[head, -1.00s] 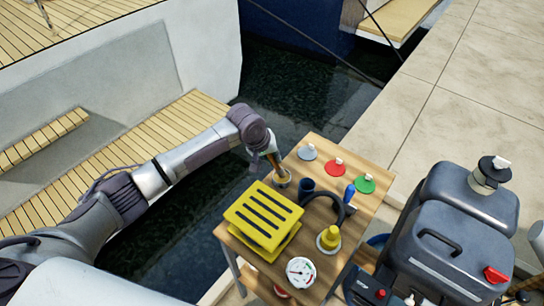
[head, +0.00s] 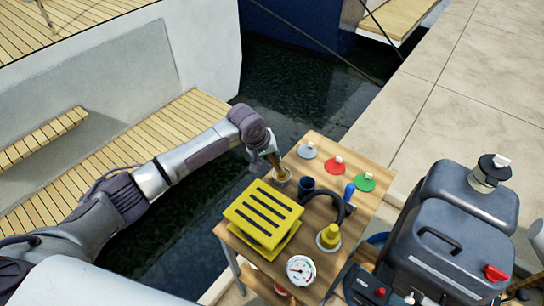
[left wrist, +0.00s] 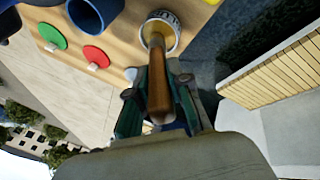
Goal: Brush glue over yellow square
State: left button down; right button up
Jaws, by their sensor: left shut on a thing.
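My left gripper (head: 268,153) is shut on the wooden handle of a brush (left wrist: 158,88), over the far left corner of the wooden table. The brush points down into a small round tin (head: 281,177), which also shows in the left wrist view (left wrist: 174,22). The bristles are hidden inside the tin. A yellow, squarish slotted block (head: 264,214) lies on the table's near left part, apart from the gripper. I cannot tell whether it is the yellow square of the task. My right gripper is not in view.
A dark tank (head: 455,240) stands right. Water and the boat's slatted deck lie left.

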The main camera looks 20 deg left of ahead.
pick_arm(q)
jog(key=shift+s+f+p, duration=0.15)
jog(key=shift+f+p, duration=0.1)
jog(key=shift+p, duration=0.1)
dwell(1.4)
notch_tip(320, 180, up, 2)
jog(key=shift+r+p, duration=0.1)
jog(key=shift+p, duration=1.15)
notch_tip(320, 180, up, 5)
jog(key=p, duration=0.5)
jog(key=shift+r+p, duration=0.1)
jog(key=shift+p, duration=0.25)
